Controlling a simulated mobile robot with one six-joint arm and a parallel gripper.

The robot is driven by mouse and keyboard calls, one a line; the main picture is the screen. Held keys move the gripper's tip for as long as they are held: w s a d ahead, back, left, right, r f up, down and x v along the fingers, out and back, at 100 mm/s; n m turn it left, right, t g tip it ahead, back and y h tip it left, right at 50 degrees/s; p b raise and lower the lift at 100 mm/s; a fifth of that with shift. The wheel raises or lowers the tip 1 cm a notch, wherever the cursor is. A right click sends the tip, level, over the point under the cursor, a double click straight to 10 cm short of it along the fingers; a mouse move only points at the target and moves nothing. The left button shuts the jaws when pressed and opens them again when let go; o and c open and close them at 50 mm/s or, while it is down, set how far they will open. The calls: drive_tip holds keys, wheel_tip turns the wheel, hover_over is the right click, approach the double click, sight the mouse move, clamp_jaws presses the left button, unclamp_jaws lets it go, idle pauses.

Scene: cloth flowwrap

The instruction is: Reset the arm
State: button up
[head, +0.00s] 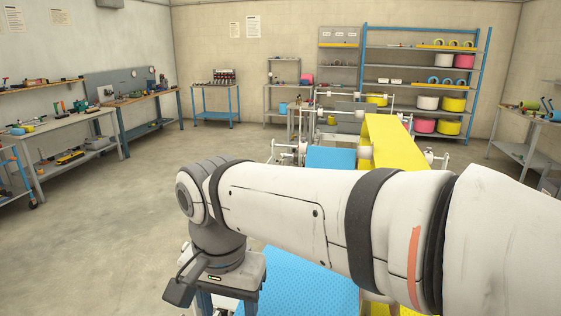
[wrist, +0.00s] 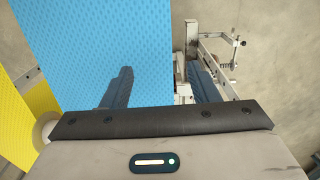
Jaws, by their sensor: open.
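My arm stretches across the front of the head view from the right, its wrist end bent downward at the left of centre. In the wrist view, my gripper (wrist: 158,121) shows as a wide pale body with a dark strip along its front edge. It is open, and I see nothing held in it. The blue cloth also shows under my arm in the head view (head: 300,280). Whether the gripper touches the cloth cannot be told.
Yellow cloth (head: 385,135) runs over the metal rollers of a machine (head: 290,152) behind my arm. A machine bracket (wrist: 215,45) stands right of the cloth. Workbenches (head: 60,140) line the left wall; a shelf rack (head: 425,75) holds rolls at the back. The left floor is clear.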

drive_tip(key=d+f+n+t, duration=0.1)
drive_tip(key=d+f, duration=0.3)
drive_tip(key=d, duration=0.7)
drive_tip(key=d+f+n+t, duration=0.1)
drive_tip(key=d+f, duration=0.3)
drive_tip(key=d, duration=0.8)
drive_tip(key=shift+w+f+n+t, duration=0.25)
drive_tip(key=shift+w+n+t, duration=0.05)
drive_tip(key=shift+t, duration=0.2)
